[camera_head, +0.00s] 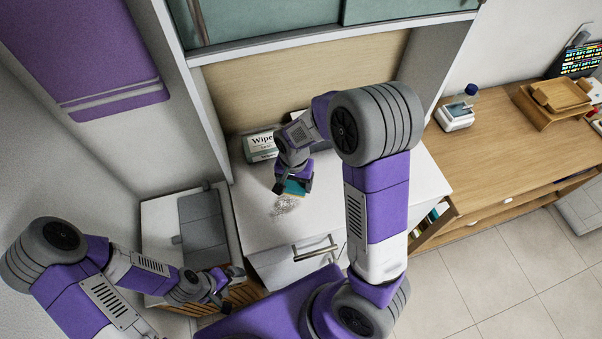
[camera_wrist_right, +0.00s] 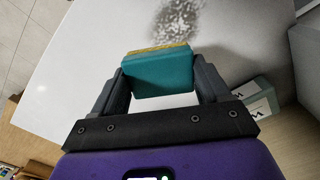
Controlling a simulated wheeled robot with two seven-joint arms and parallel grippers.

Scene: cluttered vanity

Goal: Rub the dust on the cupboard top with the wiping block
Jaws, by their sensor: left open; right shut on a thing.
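The cupboard top (camera_head: 244,215) is a white surface below a wall cabinet. A grey speckled patch of dust (camera_head: 286,205) lies on it; the dust also shows in the right wrist view (camera_wrist_right: 180,22). My right gripper (camera_head: 292,188) is shut on the wiping block (camera_wrist_right: 158,72), a teal block with a yellow layer on its far side. The block is right beside the dust in the head view; whether it touches the surface I cannot tell. My left gripper (camera_head: 226,286) is open and empty at the lower left, away from the cupboard top.
A wipes box (camera_head: 260,145) stands at the back of the cupboard top, behind my right gripper. Side walls and the wall cabinet (camera_head: 270,25) enclose the space. A wooden desk (camera_head: 500,150) with a tray (camera_head: 556,97) stands to the right.

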